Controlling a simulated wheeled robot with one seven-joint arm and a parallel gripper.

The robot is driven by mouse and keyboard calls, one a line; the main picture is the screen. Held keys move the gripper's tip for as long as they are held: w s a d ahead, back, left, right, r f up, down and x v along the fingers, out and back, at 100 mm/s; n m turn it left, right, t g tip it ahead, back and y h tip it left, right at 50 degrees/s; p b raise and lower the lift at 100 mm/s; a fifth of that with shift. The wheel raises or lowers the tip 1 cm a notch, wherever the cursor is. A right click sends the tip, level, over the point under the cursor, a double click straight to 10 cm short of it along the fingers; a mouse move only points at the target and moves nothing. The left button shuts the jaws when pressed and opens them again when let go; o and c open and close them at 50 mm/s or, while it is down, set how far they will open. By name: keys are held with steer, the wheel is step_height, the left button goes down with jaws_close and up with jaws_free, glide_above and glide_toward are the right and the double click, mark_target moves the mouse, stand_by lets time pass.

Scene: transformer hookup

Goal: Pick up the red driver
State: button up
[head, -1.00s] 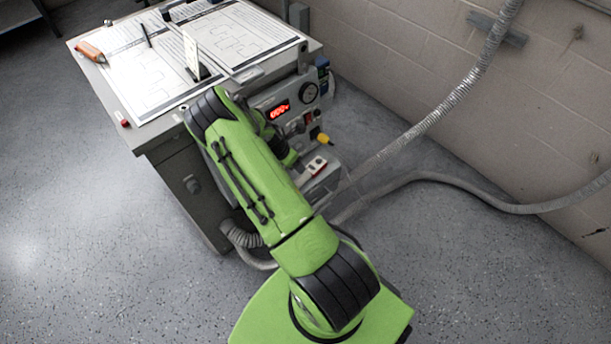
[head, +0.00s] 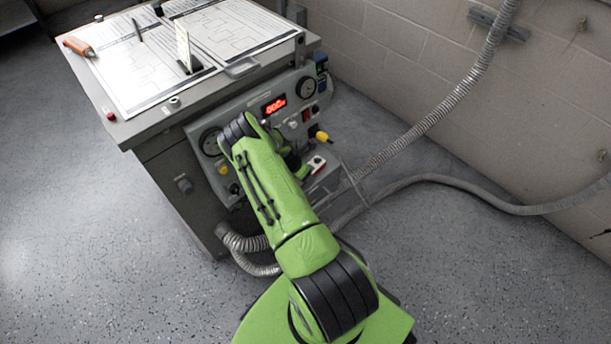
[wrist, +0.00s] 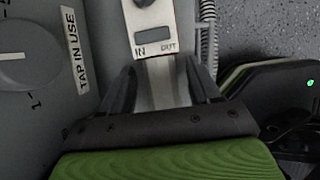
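A driver with an orange-red handle (head: 78,46) lies at the far left corner of the bench top (head: 150,122) in the head view. It is not in the wrist view. In the head view my gripper is mostly hidden behind my green forearm, low in front of the bench's control panel (head: 262,120), well away from the driver. In the wrist view my gripper (wrist: 160,88) has its two dark fingers apart with nothing held. A pale box (wrist: 152,35) marked IN and OUT shows beyond and between the fingers.
Printed sheets (head: 150,75), a dark pen (head: 137,30) and an upright white card (head: 183,45) are on the bench. A small red knob (head: 110,116) is near its front left corner. Ribbed hoses (head: 440,110) run to the wall. Floor left of the bench is clear.

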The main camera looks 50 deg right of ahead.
jaws_close()
steer(key=shift+r, duration=0.1)
steer(key=shift+s+r+p, duration=0.1)
steer(key=shift+r+p, duration=0.15)
steer(key=shift+p, duration=0.05)
step_height(320, 180, up, 6)
steer(key=p, duration=0.3)
steer(key=shift+r, duration=0.2)
steer(key=s+a+p, duration=0.2)
steer(key=s+p, duration=0.3)
steer(key=s, duration=1.4)
steer(key=shift+s, duration=0.4)
steer(key=shift+a, duration=0.1)
